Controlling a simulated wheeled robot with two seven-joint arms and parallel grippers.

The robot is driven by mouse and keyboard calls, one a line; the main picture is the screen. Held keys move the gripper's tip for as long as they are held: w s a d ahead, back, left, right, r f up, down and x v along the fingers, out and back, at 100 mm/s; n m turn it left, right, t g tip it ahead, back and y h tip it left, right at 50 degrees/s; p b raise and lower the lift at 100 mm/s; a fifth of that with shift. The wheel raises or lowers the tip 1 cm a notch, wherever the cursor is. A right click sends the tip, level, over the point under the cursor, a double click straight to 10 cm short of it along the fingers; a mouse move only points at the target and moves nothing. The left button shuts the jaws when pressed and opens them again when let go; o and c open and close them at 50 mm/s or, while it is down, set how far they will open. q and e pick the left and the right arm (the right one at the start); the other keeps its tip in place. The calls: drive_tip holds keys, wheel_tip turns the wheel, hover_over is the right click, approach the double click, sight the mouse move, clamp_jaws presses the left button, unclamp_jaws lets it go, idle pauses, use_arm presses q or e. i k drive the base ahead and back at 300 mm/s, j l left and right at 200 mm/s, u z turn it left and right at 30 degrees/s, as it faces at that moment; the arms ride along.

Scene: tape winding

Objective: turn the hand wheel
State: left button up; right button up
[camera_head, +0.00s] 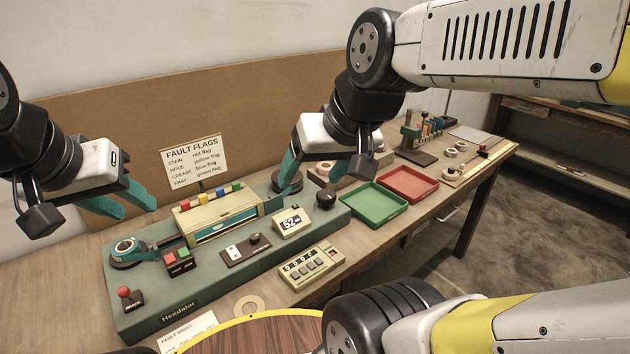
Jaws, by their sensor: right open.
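The green tape-winding machine (215,262) lies along the table in the head view. A reel (127,250) sits at its left end and a dark round reel or wheel (287,182) at its far right. A black round knob (326,200) stands at the right end; I cannot tell for certain which part is the hand wheel. My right gripper (313,176) is open above the right end, fingers pointing down, one finger in front of the dark round part. Contact cannot be told. My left gripper (136,211) is open and empty, above and behind the left reel.
A fault flags sign (194,158) stands behind the machine. A green tray (373,204) and a red tray (409,184) lie to the right. A counter box (312,267) and a cardboard ring (249,305) lie in front. A round wood-topped, yellow-rimmed surface (262,335) is nearest.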

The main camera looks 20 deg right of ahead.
sight(326, 198)
drive_tip(key=z, duration=0.8)
